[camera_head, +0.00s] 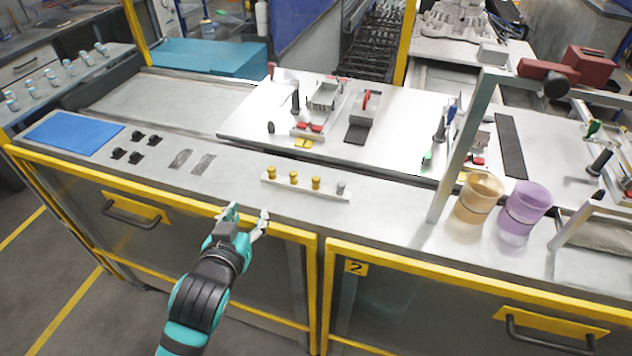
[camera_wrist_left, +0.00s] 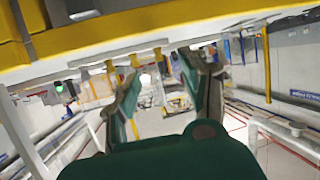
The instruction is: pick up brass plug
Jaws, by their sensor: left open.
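Three brass-yellow plugs stand upright in a row on a pale strip (camera_head: 305,189) on the workbench: a left one (camera_head: 272,173), a middle one (camera_head: 293,177) and a right one (camera_head: 316,183). A grey plug (camera_head: 340,188) stands at the strip's right end. My left gripper (camera_head: 248,212) is open and empty near the bench's front edge, in front and slightly left of the strip, apart from the plugs. In the tilted, upside-down left wrist view, a brass plug (camera_wrist_left: 134,60) shows beyond and between the open fingers (camera_wrist_left: 165,85). My right gripper is not in view.
Two see-through cups, orange (camera_head: 478,198) and purple (camera_head: 524,212), stand to the right beside a metal post (camera_head: 462,150). Small black parts (camera_head: 136,147) and a blue mat (camera_head: 75,132) lie to the left. A yellow rail (camera_head: 180,198) runs along the bench's front edge.

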